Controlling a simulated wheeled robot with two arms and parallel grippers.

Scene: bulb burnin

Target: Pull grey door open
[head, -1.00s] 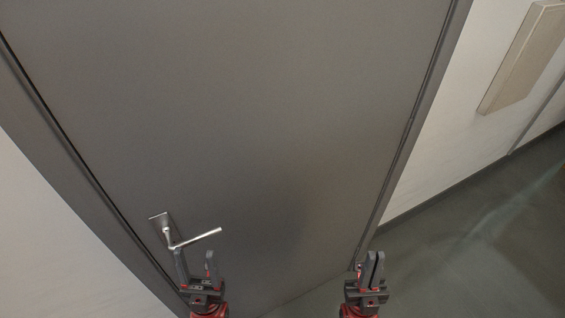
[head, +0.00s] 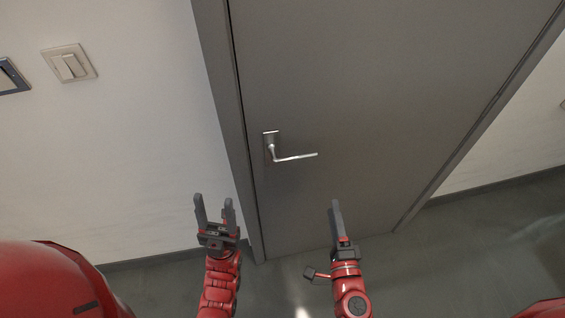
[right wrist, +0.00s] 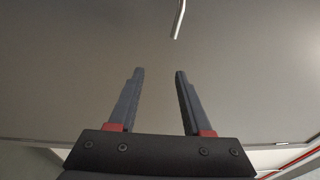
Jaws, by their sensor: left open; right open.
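The grey door (head: 390,90) stands shut in its grey frame in the head view. Its silver lever handle (head: 295,157) sits near the door's left edge and points right; the handle's end also shows at the top of the right wrist view (right wrist: 178,20). My left gripper (head: 214,203) is open and empty, below and left of the handle, in front of the wall and frame. My right gripper (head: 337,212) is below and right of the handle, seen edge-on in the head view. In the right wrist view my right gripper (right wrist: 158,76) is open and empty, apart from the handle.
A white wall left of the door carries a light switch (head: 69,63) and a dark-framed panel (head: 10,76). The grey door frame (head: 218,90) runs down the door's left side. The grey floor (head: 420,265) is clear in front of the door.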

